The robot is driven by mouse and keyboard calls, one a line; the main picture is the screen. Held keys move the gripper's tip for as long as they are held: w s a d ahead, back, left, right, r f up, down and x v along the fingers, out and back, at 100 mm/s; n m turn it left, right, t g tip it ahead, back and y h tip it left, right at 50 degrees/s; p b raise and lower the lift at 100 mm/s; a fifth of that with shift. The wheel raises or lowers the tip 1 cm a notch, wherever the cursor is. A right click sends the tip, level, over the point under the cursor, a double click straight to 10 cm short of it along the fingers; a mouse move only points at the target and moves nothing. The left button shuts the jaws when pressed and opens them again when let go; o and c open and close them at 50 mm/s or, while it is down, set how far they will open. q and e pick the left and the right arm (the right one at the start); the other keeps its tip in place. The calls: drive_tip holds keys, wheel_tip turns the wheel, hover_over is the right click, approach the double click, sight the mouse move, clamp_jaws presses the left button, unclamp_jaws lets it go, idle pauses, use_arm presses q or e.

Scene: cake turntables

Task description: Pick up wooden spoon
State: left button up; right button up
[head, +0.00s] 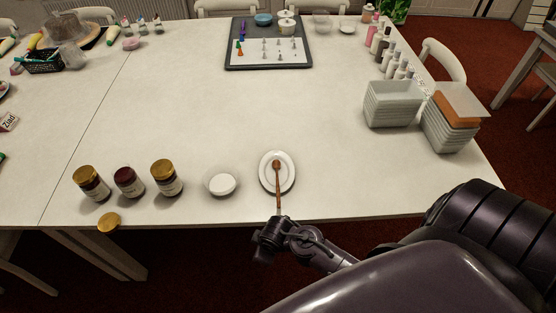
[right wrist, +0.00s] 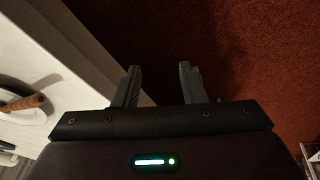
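The wooden spoon (head: 277,178) lies on a small white oval plate (head: 288,168) near the table's front edge, its bowl at the far end and its handle pointing toward the edge. In the right wrist view the spoon's handle (right wrist: 24,103) and part of the plate (right wrist: 22,116) show at the left. My right gripper (head: 268,240) is just off the table's front edge, close to the handle's end but apart from it. In the right wrist view my right gripper (right wrist: 160,86) is open and empty, with red carpet beyond the fingers. My left gripper is not in view.
Several jars with gold or dark lids, including one jar (head: 167,178), stand left of a small white bowl (head: 222,184). A loose gold lid (head: 109,221) lies at the front edge. Grey-white containers (head: 392,104) stand at the right. The middle of the table (head: 200,110) is clear.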

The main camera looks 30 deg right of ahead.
drive_tip(key=w+a+r+n+t, duration=0.1)
drive_tip(key=w+r+n, duration=0.1)
drive_tip(key=r+n, duration=0.35)
drive_tip(key=w+a+r+n, duration=0.1)
drive_tip(key=w+r+n, duration=0.1)
drive_tip(key=r, duration=0.6)
drive_tip(key=n+h, duration=0.3)
drive_tip(key=n, duration=1.2)
hover_over(278, 195)
drive_tip(key=s+a, duration=0.2)
drive_tip(key=shift+g, duration=0.3)
wheel_tip(278, 195, down, 4)
drive_tip(key=shift+s+f, duration=0.15)
drive_tip(key=shift+f, duration=0.05)
drive_tip(key=shift+w+d+f, duration=0.15)
drive_tip(key=shift+w+f, duration=0.05)
drive_tip(key=shift+f, duration=0.4)
drive_tip(key=shift+d+b+x, duration=0.15)
drive_tip(key=shift+x, duration=1.05)
drive_tip(key=shift+d+b+x, duration=0.1)
drive_tip(key=shift+b+x, duration=0.05)
drive_tip(key=shift+x, duration=1.05)
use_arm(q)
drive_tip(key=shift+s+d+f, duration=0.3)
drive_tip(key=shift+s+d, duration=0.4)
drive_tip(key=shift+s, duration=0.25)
use_arm(e)
drive_tip(key=shift+s+r, duration=0.1)
clamp_jaws()
